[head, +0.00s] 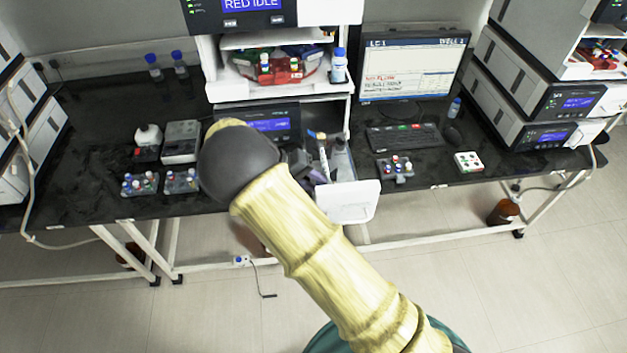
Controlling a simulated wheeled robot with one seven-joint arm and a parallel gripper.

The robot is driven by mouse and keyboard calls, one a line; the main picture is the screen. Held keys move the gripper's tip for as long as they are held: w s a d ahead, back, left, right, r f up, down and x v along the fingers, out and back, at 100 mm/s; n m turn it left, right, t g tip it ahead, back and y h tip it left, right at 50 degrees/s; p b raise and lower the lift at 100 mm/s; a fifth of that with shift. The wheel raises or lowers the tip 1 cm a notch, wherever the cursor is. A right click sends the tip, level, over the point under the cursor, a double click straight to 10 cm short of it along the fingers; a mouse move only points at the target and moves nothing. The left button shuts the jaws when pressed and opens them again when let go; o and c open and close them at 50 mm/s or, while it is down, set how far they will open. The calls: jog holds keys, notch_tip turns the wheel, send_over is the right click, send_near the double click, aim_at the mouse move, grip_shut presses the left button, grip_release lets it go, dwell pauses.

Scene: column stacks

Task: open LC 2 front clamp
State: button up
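The middle instrument stack (283,92) has a top display reading "RED IDLE", an open bay with red and green parts, and a lower module with a blue display (270,124). Below it a white-fronted compartment (348,203) stands pulled out, with a slim pale column-like part (323,158) upright inside. A second stack (540,100) is at the right. I cannot tell which stack is LC 2, and no front clamp can be made out. My gripper (300,163) seems to be the dark shape beside the pulled-out compartment, largely hidden by my arm; its fingers are unclear.
A monitor (412,65) showing "LC 1", a keyboard (405,137) and a vial rack (394,168) stand right of the middle stack.

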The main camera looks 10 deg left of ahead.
jog(key=shift+w, duration=0.1)
jog(key=shift+a+r+b, duration=0.3)
jog(key=shift+a+r, duration=0.1)
jog(key=b+v, duration=0.3)
jog(key=v, duration=1.3)
jog(key=shift+b, duration=0.35)
